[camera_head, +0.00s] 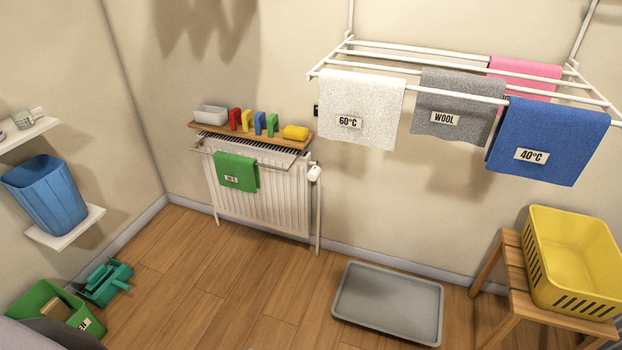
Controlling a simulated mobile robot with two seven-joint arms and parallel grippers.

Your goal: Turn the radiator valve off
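The white radiator (262,195) stands against the back wall, left of the picture's middle. Its white valve (314,173) sits at the upper right end, above a thin vertical pipe. The valve's setting is too small to read. A green cloth (237,172) with a label hangs over a rail on the radiator's front. Neither of my grippers shows in the head view.
A wooden shelf (256,137) above the radiator holds a small tub, coloured pieces and a yellow sponge. A drying rack (430,62) with cloths hangs at the upper right. A grey tray (388,304) lies on the floor. The wooden floor before the radiator is clear.

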